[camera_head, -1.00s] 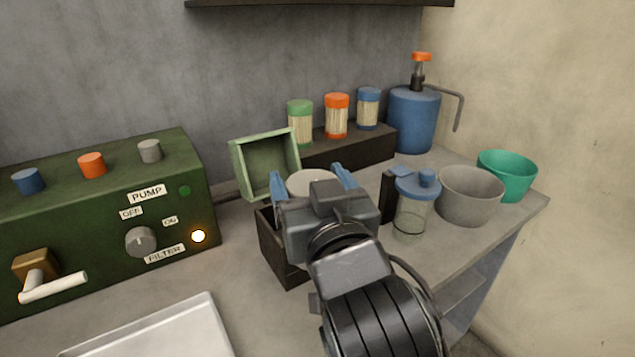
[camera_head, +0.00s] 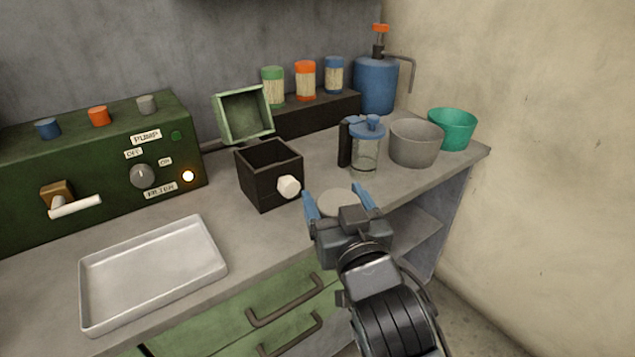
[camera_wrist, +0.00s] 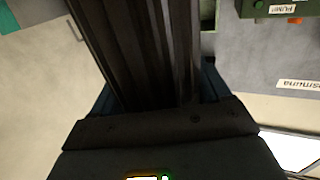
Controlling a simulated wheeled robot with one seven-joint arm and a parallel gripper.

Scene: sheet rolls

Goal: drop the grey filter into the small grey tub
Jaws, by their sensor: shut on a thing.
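My gripper (camera_head: 338,204) is shut on the grey filter, whose round pale grey end (camera_head: 337,201) shows between the two blue fingers. In the wrist view the filter's dark pleated side (camera_wrist: 135,45) fills the middle of the picture. My gripper holds it near the front edge of the counter, to the right of the open black housing (camera_head: 262,157). The small grey tub (camera_head: 415,146) stands farther back and to the right, apart from the filter. Its inner bottom is hidden by the front wall.
A clear jar with a blue lid (camera_head: 365,150) stands just left of the grey tub. A green tub (camera_head: 455,130) is behind it on the right. A blue pump can (camera_head: 377,85) stands at the back. A metal tray (camera_head: 150,275) lies at the left front.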

